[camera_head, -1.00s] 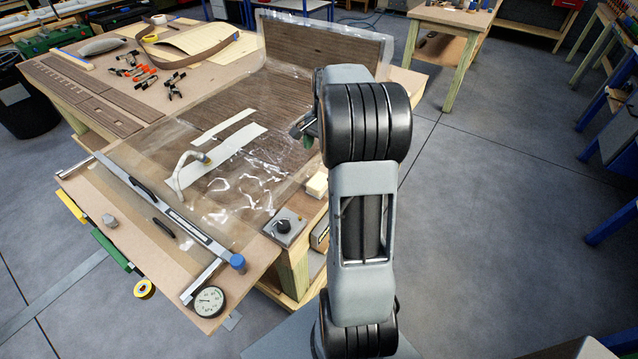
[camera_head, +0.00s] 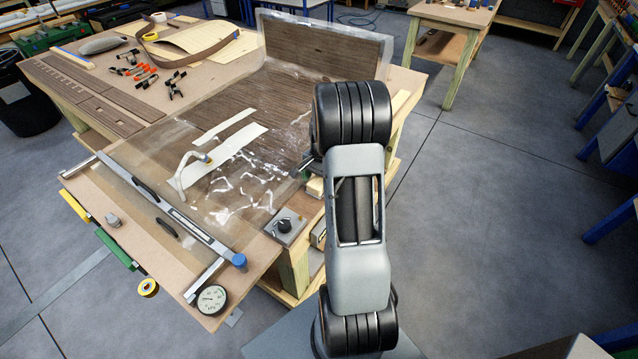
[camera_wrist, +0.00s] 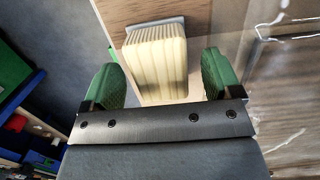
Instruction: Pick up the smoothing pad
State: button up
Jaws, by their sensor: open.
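The smoothing pad, a cream ribbed block with a grey edge at its far end, shows in the wrist view (camera_wrist: 157,60). In the head view, its cream side (camera_head: 315,187) shows on the table's right edge, partly hidden by my arm. My gripper (camera_wrist: 160,80) is open, with one green finger to the left of the pad and one to the right. A gap shows on both sides, narrower on the right, and neither finger appears to touch it. I cannot tell how far above the pad the fingertips are. In the head view my arm hides most of the gripper.
Clear film lies over dark veneer (camera_head: 235,105) left of the pad, with a hose on it. A grey block with a black knob (camera_head: 285,226) sits in front of the pad. A dial gauge (camera_head: 211,299) lies at the front corner. Floor is open to the right.

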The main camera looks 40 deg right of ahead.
jog(key=shift+f, duration=0.2)
jog(key=shift+c, duration=0.4)
jog(key=c, duration=1)
jog(key=shift+o, duration=0.2)
jog(key=shift+r, duration=0.1)
